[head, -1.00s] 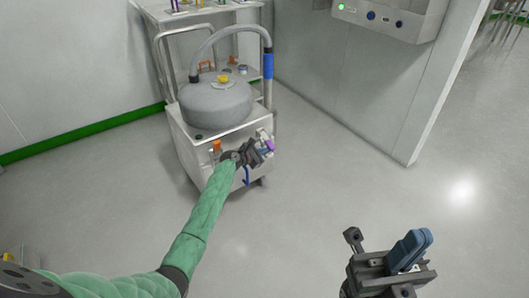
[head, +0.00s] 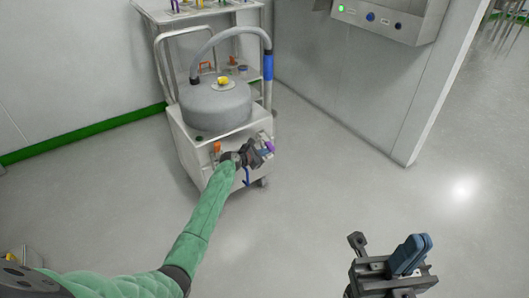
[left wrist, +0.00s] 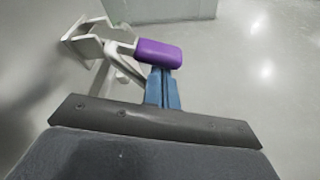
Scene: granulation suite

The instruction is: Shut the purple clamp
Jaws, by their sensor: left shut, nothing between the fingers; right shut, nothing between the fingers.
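The purple clamp shows in the left wrist view as a purple grip (left wrist: 159,54) on a pale metal lever and bracket. In the head view its purple part (head: 269,146) is small, at the front right of the cart. My left gripper (head: 266,152) is shut and empty at the clamp. In the left wrist view its blue fingers (left wrist: 162,85) end right at the underside of the purple grip; whether they touch it I cannot tell. My right gripper (head: 411,253) is shut and empty at the lower right, away from the cart.
The cart (head: 195,150) carries a grey round vessel (head: 214,106) with a hose (head: 215,38). An orange part (head: 217,147) and a blue part (head: 246,177) are on its front. A wall control box (head: 390,17) is at upper right. The floor right of the cart is clear.

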